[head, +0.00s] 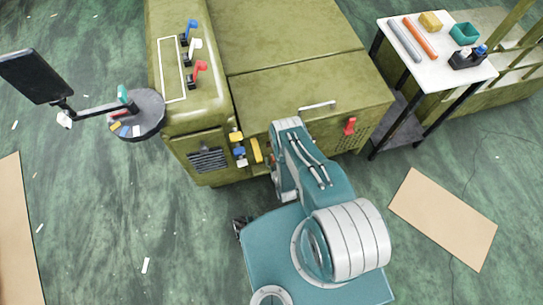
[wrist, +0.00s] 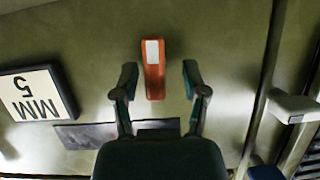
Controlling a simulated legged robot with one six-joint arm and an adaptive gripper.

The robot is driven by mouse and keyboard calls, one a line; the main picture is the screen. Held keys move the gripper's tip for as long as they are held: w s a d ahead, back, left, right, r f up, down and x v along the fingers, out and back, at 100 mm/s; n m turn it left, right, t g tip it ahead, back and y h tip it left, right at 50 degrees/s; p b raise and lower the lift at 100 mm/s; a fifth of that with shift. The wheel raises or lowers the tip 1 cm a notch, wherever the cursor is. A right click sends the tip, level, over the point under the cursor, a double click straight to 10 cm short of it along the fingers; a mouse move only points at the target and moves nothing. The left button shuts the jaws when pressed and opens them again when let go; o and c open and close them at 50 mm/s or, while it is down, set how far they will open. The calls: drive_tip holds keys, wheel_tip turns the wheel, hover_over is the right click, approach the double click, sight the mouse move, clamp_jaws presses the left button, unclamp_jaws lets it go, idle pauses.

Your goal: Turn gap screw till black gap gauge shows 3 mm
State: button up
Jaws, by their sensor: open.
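In the wrist view, a black-framed gauge (wrist: 38,93) with a white face reads "5 MM", upside down in the picture. An orange-red bar-shaped knob (wrist: 153,80) with a white patch stands on the olive panel; it may be the gap screw, but no thread shows. My gripper (wrist: 159,70) is open, with one finger on each side of the knob. Gaps show between knob and fingers, so it is not gripped. In the head view my arm hides the gripper, the knob and the gauge.
The olive machine (head: 300,88) carries blue, white and red levers (head: 194,45) on top. A white knob (wrist: 295,106) lies right of my gripper. A side table (head: 436,72) holds loose items. Cardboard (head: 445,220) lies on the floor.

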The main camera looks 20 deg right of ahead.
drive_tip(key=shift+d, duration=0.15)
drive_tip(key=shift+c, duration=0.6)
drive_tip(key=shift+d, duration=0.1)
clamp_jaws()
drive_tip(key=shift+a+n+h, duration=0.25)
drive_tip(key=shift+n+h, duration=0.45)
drive_tip(key=shift+n, duration=0.3)
drive_tip(key=shift+a+n+h, duration=0.2)
drive_tip(key=shift+n+h, duration=0.5)
drive_tip(key=shift+n, duration=0.3)
drive_tip(key=shift+o, duration=0.6)
unclamp_jaws()
